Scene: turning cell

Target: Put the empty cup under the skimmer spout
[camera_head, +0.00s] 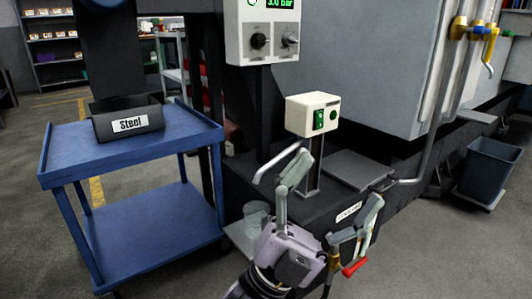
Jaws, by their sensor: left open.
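The skimmer is a cream box (312,113) with green controls on a grey post, standing on a dark tank. A pale bent tube, which looks like its spout (268,170), slopes down to the left. A greyish, see-through cup (256,211) stands on a small light ledge (240,238) below the tube's end; whether it is directly under it I cannot tell, nor whether it is empty. My left gripper (338,178) is open, its fingers spread in front of the tank, to the right of the cup. One finger overlaps the skimmer post's lower left in the picture. My right gripper is not in view.
A blue cart (130,147) with a dark bin (127,122) labelled Steel stands at left. A control panel (262,30) hangs above. A red-handled part (354,267) shows beside my gripper. A grey bucket (490,167) stands at right. The floor at lower right is clear.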

